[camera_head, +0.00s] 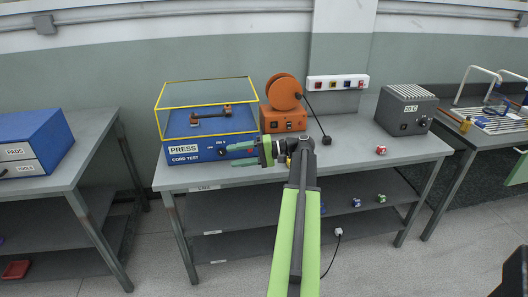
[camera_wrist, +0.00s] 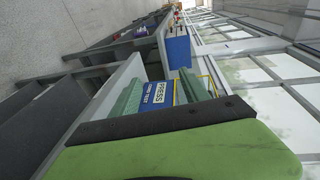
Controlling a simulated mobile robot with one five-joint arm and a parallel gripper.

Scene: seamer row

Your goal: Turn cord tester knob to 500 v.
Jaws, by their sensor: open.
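The cord tester is a blue box (camera_head: 206,158) marked PRESS and CORD TEST, at the left of the middle bench. A yellow-edged clear cover (camera_head: 208,95) stands over its top. Small controls and lettering are on its front face, but the knob's setting is too small to read, and my gripper partly hides the right side. My gripper (camera_head: 232,155) is open, its green fingers pointing left in front of that face. In the wrist view, the blue box (camera_wrist: 158,103) shows between the two fingers. Nothing is visibly held, and I cannot tell whether a finger touches the tester.
An orange unit with a reel (camera_head: 284,92) stands right of the tester. A grey finned box (camera_head: 404,111) stands further right, with a small red item (camera_head: 381,150) near the bench (camera_head: 345,151) edge. A blue drawer box (camera_head: 30,142) sits on the left bench.

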